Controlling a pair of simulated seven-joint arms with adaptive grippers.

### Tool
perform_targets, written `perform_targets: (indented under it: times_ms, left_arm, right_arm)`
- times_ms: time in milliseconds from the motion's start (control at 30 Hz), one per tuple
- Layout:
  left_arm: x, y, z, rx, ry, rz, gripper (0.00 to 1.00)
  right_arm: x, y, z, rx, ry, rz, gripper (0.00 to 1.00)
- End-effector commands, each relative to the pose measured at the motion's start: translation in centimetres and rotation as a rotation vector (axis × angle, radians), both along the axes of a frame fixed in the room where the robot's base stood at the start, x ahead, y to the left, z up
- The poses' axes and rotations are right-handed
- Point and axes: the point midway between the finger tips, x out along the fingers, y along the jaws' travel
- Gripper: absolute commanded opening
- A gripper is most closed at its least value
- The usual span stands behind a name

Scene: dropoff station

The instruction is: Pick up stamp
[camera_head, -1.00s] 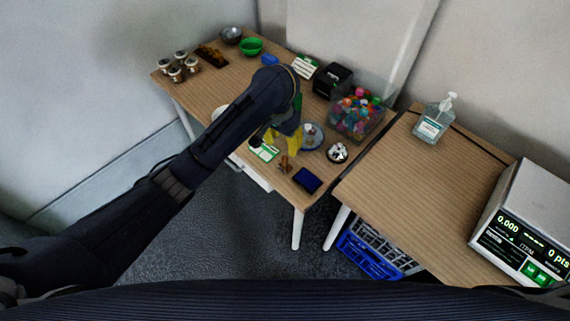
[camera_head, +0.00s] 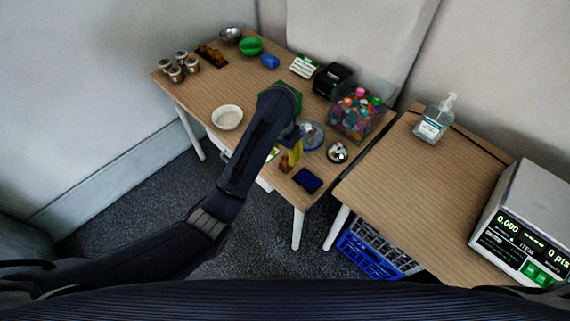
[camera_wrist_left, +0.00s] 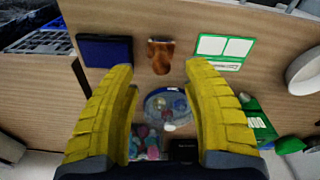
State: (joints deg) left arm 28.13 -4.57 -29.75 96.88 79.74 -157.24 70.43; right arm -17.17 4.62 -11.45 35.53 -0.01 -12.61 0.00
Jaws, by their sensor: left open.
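The stamp is a small brown wooden piece (camera_wrist_left: 160,56), seen in the left wrist view at the top middle, on the wooden table near its edge. It also shows in the head view (camera_head: 284,164), partly covered by my gripper. My left gripper (camera_wrist_left: 160,70) is open and empty. Its two yellow ribbed fingers stand either side of the stamp's line in the wrist view, with the stamp just beyond the tips. In the head view the gripper (camera_head: 291,155) hangs over the stamp; the height gap cannot be told. My right gripper is not in view.
A dark blue pad (camera_wrist_left: 105,50) lies left of the stamp and a green-and-white card (camera_wrist_left: 222,48) right of it. A round blue dish (camera_head: 312,136), a small bowl (camera_head: 337,152) and a clear bin (camera_head: 358,114) are close by. A white bowl (camera_head: 227,117) stands further left.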

Motion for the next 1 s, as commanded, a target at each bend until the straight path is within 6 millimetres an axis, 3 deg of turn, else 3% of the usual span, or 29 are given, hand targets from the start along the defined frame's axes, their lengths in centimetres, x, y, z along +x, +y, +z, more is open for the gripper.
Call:
perform_targets:
  times_ms: [500,967,1000]
  left_arm:
    - [0.5,-0.1,-4.3,0.003,0.001,0.000,0.49]
    - [0.6,-0.2,-5.0,0.001,-0.001,-0.001,0.51]
    - [0.6,-0.2,-5.0,0.001,-0.001,-0.001,0.46]
  right_arm:
    - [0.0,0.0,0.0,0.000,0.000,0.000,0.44]
    - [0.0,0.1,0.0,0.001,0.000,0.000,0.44]
    - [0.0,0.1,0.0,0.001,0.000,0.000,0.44]
